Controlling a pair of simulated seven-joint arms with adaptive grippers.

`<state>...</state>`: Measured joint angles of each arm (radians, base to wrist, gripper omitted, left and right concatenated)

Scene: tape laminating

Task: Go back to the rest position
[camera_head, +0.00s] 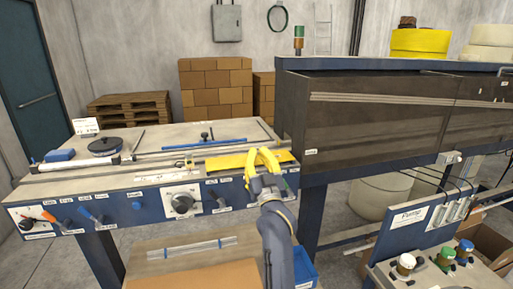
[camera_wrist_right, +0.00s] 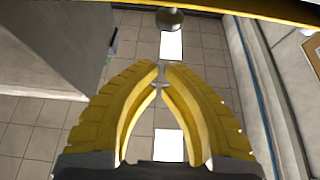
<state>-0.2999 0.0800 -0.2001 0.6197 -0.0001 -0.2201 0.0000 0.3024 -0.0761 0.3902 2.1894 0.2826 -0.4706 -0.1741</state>
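My right gripper (camera_head: 262,153) has yellow fingers and is in front of the right end of the workbench (camera_head: 100,187). In the wrist view its fingertips (camera_wrist_right: 162,66) come together with only a slim gap, and nothing is held between them. A flat yellow piece (camera_head: 226,162) lies on the bench top just behind and left of the fingers. The fingers hide part of it, and I cannot tell whether they touch it. My left gripper is not in view.
The bench front carries a dial (camera_head: 182,203) and several levers. A tall dark machine (camera_head: 375,115) stands right of my arm. A blue bin (camera_head: 305,270) sits low beside my forearm. Tiled floor (camera_wrist_right: 205,75) shows beyond the fingers in the wrist view.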

